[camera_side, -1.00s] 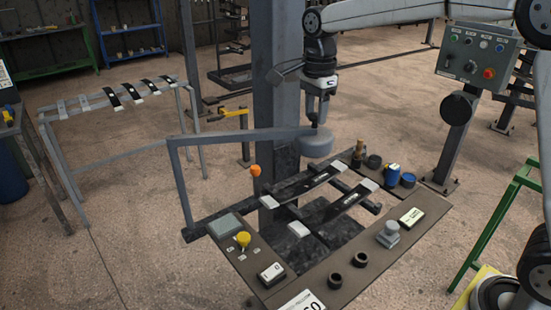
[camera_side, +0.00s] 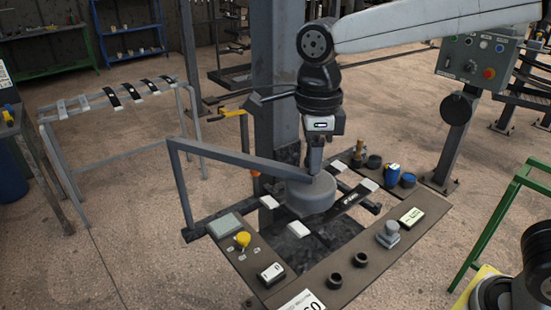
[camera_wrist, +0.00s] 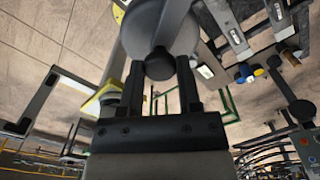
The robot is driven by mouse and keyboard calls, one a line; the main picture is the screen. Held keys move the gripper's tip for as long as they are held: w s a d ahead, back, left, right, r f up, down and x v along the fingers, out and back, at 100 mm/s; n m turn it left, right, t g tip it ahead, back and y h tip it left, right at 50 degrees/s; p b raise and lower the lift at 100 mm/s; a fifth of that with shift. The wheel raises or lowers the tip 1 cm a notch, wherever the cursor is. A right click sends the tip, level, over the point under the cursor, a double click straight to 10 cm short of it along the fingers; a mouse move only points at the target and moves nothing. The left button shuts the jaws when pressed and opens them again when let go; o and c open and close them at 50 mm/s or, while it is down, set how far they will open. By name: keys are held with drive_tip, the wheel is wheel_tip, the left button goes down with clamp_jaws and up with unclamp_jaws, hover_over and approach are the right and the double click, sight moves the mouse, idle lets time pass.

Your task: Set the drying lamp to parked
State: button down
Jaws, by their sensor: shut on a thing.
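The drying lamp is a round grey head (camera_side: 318,197) on a long grey swing arm (camera_side: 235,156), carried by a post (camera_side: 181,185) at the left of the rack. The head hangs over the dark rack and hides part of the leaf springs (camera_side: 352,196) there. My gripper (camera_side: 314,170) is above the head, shut on its dark knob. In the wrist view the knob (camera_wrist: 160,64) sits between my fingers (camera_wrist: 161,88), with the lamp head (camera_wrist: 148,28) beyond it.
The brown front panel carries a yellow knob (camera_side: 243,239), a white switch (camera_side: 271,273), a grey button (camera_side: 388,233) and a small display (camera_side: 411,216). A blue bottle (camera_side: 392,174) and dark cups stand behind it. A steel column (camera_side: 277,90) rises close behind the lamp.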

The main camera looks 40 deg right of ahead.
sight(302, 193)
drive_tip(key=shift+s+a+r+m, duration=0.1)
drive_tip(key=shift+s+a+m, duration=0.15)
drive_tip(key=shift+a, duration=0.35)
drive_tip(key=shift+s+a+m, duration=0.2)
drive_tip(key=shift+a, duration=0.4)
drive_tip(key=shift+s+a+r+m, duration=0.1)
drive_tip(key=shift+s+a+m, duration=0.15)
drive_tip(key=shift+a, duration=0.35)
drive_tip(key=shift+c, duration=1.5)
unclamp_jaws()
drive_tip(key=shift+f, duration=0.1)
wheel_tip(302, 193, up, 8)
drive_tip(key=shift+f, duration=0.1)
